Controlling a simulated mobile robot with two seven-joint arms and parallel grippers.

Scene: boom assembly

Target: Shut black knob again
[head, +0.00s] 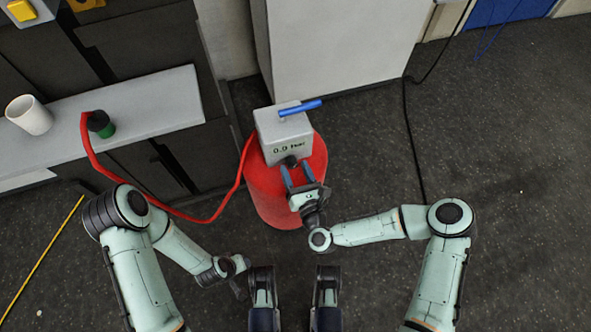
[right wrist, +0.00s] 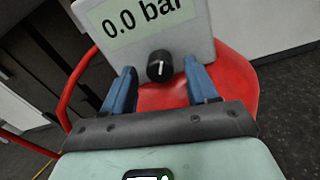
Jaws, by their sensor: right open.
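The black knob (head: 291,161) sits low on the front of a grey box (head: 284,131) whose display reads 0.0 bar. In the right wrist view the knob (right wrist: 160,67) shows a white mark, roughly upright. My right gripper (head: 297,174) is open in front of the box. Its blue fingers stand one on each side of the knob, with gaps visible between fingers and knob in the right wrist view (right wrist: 162,78). I cannot tell how deep the fingertips reach. My left arm is folded at lower left, and its gripper fingers do not show.
The box stands on a red round container (head: 277,197) and has a blue lever (head: 300,108) on top. A red hose (head: 196,220) runs left to a green and black fitting (head: 101,124) on a shelf with a white cup (head: 29,115). Open floor lies to the right.

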